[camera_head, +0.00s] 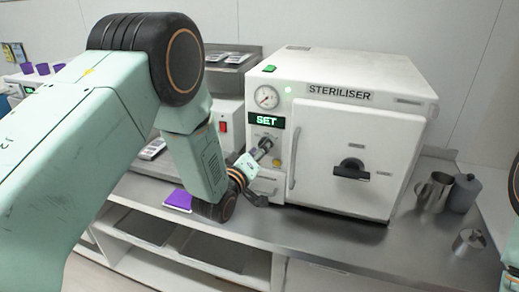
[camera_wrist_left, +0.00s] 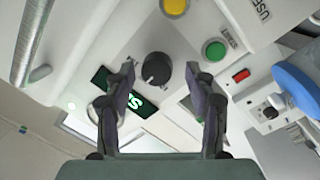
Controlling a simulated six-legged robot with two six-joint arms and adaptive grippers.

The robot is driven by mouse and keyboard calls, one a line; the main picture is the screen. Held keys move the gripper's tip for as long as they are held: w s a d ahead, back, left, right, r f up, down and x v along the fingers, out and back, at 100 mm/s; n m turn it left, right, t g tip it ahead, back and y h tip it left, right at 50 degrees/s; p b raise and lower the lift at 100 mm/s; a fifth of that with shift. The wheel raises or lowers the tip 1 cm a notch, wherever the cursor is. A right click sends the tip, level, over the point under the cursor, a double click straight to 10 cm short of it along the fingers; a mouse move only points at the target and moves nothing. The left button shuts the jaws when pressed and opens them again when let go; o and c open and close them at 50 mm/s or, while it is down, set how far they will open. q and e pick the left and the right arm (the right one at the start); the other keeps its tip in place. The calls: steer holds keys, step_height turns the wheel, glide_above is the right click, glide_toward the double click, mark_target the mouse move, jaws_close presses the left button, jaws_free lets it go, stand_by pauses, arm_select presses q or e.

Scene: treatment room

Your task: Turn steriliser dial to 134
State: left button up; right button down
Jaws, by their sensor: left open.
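The white steriliser (camera_head: 345,150) stands on the steel counter, its green display (camera_head: 267,121) reading SET. Its round black dial (camera_wrist_left: 156,69) shows in the left wrist view with a pointer mark, beside the display (camera_wrist_left: 122,92). My left gripper (camera_head: 266,146) is at the control panel; in the wrist view its open fingers (camera_wrist_left: 165,76) straddle the line of the dial, with gaps visible on both sides. I cannot tell whether they touch it. My right gripper is not in view.
A gauge (camera_head: 266,97) sits above the display. A yellow button (camera_wrist_left: 174,7) and a green button (camera_wrist_left: 215,50) are near the dial. Metal cups (camera_head: 434,192) stand right of the steriliser. A purple item (camera_head: 178,200) lies by my left arm.

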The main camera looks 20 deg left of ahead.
arm_select(q)
steer(key=shift+s+d+r, duration=0.15)
steer(key=shift+s+d, duration=0.05)
steer(key=shift+d, duration=0.1)
steer(key=shift+c, duration=0.7)
steer(key=shift+w+a+f, duration=0.2)
steer(key=shift+a, duration=0.15)
steer(key=c, duration=0.4)
steer(key=shift+s+d+r, duration=0.1)
steer(key=shift+d, duration=0.1)
steer(key=c, duration=0.6)
